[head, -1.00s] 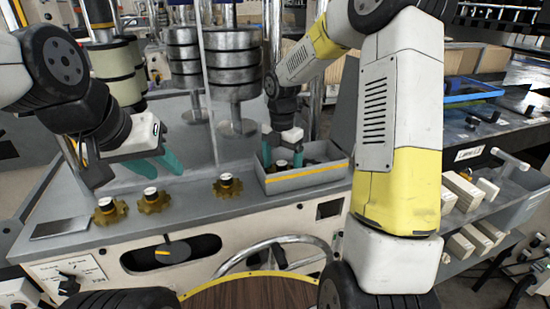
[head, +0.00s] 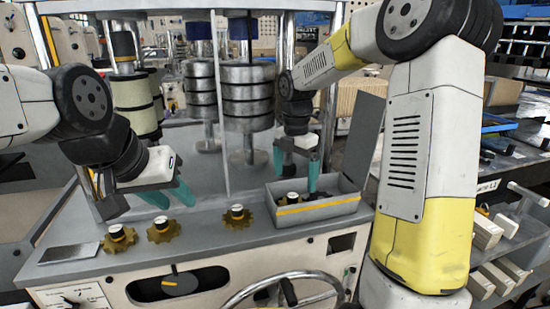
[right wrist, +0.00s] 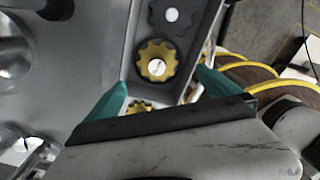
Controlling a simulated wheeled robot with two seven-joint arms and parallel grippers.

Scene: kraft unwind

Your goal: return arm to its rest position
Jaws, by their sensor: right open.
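My right gripper (head: 296,168) is open and empty, fingers pointing down over the grey open box (head: 318,208) on the bench. In the right wrist view its two teal fingers (right wrist: 160,92) are spread apart, with gold gear-shaped knobs (right wrist: 157,60) seen beyond them and nothing held. The right arm (head: 410,140) reaches in from the right, bent at the elbow. My left gripper (head: 169,195) hangs above the bench's left part, its teal fingers apart and nothing seen between them.
Three gold knobs (head: 163,229) stand in a row along the bench front. The box's raised lid (head: 366,138) stands close to my right arm. Metal roll stacks (head: 248,95) and posts rise behind the grippers. A shelf with pale blocks (head: 487,231) is at right.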

